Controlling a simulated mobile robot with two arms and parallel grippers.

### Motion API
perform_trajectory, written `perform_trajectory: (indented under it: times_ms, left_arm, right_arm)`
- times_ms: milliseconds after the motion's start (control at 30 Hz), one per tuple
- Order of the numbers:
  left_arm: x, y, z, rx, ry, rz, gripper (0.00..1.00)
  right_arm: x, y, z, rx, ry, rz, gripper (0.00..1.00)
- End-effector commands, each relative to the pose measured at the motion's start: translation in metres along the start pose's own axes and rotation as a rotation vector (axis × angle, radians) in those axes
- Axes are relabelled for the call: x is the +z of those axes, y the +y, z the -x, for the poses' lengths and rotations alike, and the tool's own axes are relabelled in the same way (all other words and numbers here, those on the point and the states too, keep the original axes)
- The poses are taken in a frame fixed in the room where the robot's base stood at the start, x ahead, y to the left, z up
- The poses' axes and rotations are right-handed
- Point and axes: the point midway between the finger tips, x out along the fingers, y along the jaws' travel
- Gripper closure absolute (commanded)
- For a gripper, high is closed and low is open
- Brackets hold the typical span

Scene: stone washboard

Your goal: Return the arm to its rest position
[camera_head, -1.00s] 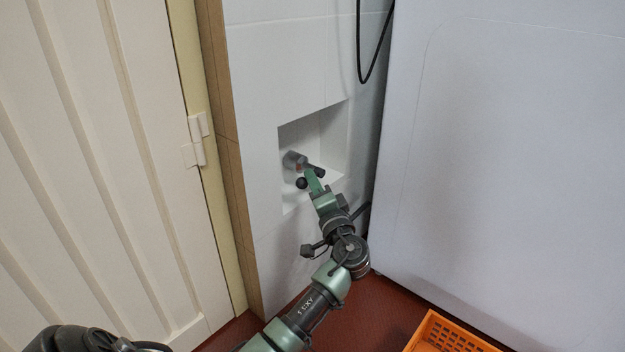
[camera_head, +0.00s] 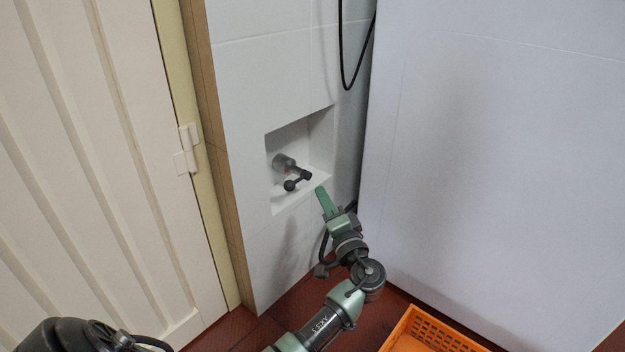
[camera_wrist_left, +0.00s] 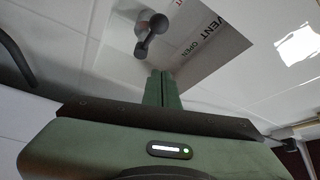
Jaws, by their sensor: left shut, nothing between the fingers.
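My left gripper (camera_head: 325,200) is green, shut and empty. It is just in front of the lower right edge of the wall recess, apart from the valve in it. In the left wrist view its two fingers (camera_wrist_left: 161,88) lie together and point up the picture. The valve (camera_head: 290,170) has a grey body and a black handle, and sits in the recess. It also shows in the left wrist view (camera_wrist_left: 150,30), beyond the fingertips. My right gripper is not in view.
The white wall recess (camera_head: 305,190) has printed letters, partly readable as "VENT" and "OPEN" in the left wrist view. A cream door (camera_head: 90,150) stands at left, a large white panel (camera_head: 490,150) at right. An orange crate (camera_head: 430,330) is on the red floor. A black hose (camera_head: 345,60) hangs above.

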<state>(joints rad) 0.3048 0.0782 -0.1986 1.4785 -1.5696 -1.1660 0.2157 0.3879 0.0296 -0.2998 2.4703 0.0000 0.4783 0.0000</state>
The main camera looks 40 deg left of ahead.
Motion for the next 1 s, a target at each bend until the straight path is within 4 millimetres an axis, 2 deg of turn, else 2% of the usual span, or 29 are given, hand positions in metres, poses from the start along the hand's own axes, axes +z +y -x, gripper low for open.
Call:
perform_trajectory:
  times_ms: [200,767,867,967,1000]
  left_arm:
    - [-0.003,0.004,0.012,-0.002,0.001,0.001,1.00]
    - [-0.005,0.005,0.013,0.010,0.012,0.006,1.00]
    - [-0.018,0.011,0.019,0.084,0.085,0.036,1.00]
    - [-0.049,0.018,0.042,0.239,0.253,0.118,1.00]
    - [-0.067,0.018,0.059,0.314,0.345,0.171,1.00]
  right_arm:
    - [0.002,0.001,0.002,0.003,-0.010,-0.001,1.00]
    - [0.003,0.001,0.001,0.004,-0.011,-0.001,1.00]
    - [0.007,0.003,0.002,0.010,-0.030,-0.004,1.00]
    - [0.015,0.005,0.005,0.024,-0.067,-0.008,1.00]
    - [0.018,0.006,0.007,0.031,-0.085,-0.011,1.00]
